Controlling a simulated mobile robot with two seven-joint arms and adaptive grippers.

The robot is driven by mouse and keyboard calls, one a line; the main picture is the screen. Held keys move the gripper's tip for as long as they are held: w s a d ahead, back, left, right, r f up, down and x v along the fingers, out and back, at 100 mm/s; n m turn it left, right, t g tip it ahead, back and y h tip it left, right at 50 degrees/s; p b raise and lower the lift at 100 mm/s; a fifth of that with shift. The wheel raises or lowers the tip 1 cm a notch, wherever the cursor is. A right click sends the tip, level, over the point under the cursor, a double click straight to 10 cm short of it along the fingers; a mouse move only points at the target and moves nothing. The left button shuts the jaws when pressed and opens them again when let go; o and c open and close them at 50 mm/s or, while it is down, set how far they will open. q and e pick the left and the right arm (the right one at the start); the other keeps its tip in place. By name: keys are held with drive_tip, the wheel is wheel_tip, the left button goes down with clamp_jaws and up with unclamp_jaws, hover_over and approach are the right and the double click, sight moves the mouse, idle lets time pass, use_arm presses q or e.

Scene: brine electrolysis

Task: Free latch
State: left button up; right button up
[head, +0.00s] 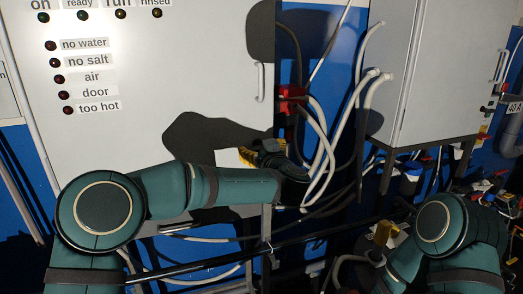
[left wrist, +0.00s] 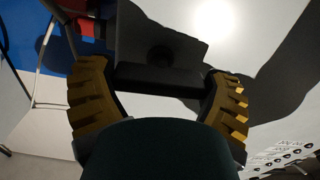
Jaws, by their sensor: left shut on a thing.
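My left gripper (head: 262,152) is at the right edge of the large white cabinet, below its pale handle (head: 261,82). In the left wrist view, its two ribbed yellow fingers (left wrist: 160,82) stand either side of a dark bar (left wrist: 160,79), and it is shut on this.
The large white cabinet (head: 170,75) fills the left, with lamps and labels on its front. A red fitting (head: 290,97) and pale hoses (head: 325,150) hang right of it. A grey cabinet (head: 440,75) stands at right. Cables and small parts crowd the lower right.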

use_arm(q)
drive_tip(key=n+b, duration=0.2)
drive_tip(key=n, duration=0.2)
drive_tip(key=n+b, duration=0.2)
drive_tip(key=n, duration=0.1)
drive_tip(key=shift+f+n, duration=0.1)
drive_tip(key=shift+n, duration=0.3)
drive_tip(key=n+b, duration=0.3)
drive_tip(key=n, duration=0.2)
drive_tip(key=shift+b, duration=0.4)
drive_tip(key=shift+n+b, duration=1.05)
drive_tip(key=shift+n, duration=0.95)
drive_tip(key=o, duration=0.9)
drive_tip(key=shift+o, duration=0.2)
drive_tip(key=v, duration=1.2)
